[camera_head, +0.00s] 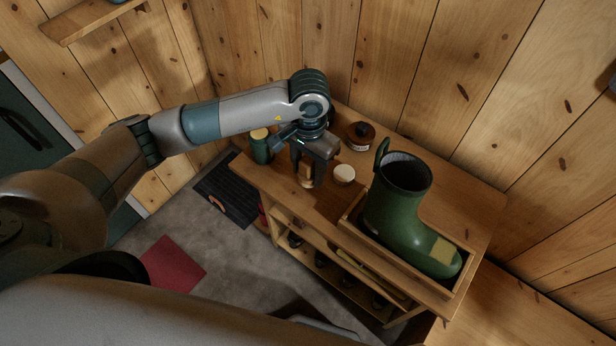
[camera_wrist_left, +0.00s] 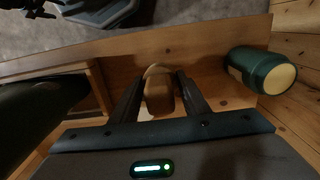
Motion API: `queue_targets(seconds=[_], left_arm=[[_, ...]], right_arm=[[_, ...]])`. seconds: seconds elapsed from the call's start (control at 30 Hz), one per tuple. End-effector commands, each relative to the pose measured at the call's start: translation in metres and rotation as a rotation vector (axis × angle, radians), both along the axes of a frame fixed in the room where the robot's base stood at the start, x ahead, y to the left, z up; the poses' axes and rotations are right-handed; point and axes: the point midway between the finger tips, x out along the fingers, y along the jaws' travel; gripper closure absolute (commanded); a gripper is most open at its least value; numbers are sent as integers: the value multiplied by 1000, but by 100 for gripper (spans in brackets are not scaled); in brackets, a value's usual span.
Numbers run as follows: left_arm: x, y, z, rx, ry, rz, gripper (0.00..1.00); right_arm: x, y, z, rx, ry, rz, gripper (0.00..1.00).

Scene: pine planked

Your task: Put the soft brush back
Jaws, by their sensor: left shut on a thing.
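My left gripper (camera_head: 307,172) is over the left part of the wooden bench top, near its front edge. It is shut on a small wooden thing, which I take to be the soft brush (camera_head: 306,178). In the left wrist view the brush (camera_wrist_left: 159,90) shows as a rounded tan wooden body between the two dark fingers of the gripper (camera_wrist_left: 158,95). Its bristles are hidden. I cannot tell whether the brush touches the bench top. My right gripper is not in view.
A green boot (camera_head: 405,215) stands in a wooden tray (camera_head: 348,226) on the bench (camera_head: 482,208). A green jar (camera_head: 261,150), a round cream-topped tin (camera_head: 344,174) and a dark brown round container (camera_head: 359,137) stand near the gripper. Shelves below hold several items.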

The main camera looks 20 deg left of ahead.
Motion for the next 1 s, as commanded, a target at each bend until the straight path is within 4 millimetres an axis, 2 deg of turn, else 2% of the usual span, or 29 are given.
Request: queue_targets(seconds=[0.1, 0.33, 0.87, 0.9, 0.97, 1.0], left_arm=[[-2, 0, -11, 0, 4, 1, 76], [-1, 0, -36, 1, 3, 1, 76], [0, 0, -42, 1, 0, -1, 76], [0, 0, -42, 1, 0, 0, 54], [0, 0, -41, 0, 1, 0, 40], [0, 0, -41, 0, 1, 0, 40]], right_arm=[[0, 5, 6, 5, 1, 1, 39], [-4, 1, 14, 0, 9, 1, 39], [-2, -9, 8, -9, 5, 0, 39], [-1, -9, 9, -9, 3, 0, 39], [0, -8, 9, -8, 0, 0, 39], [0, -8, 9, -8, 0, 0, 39]])
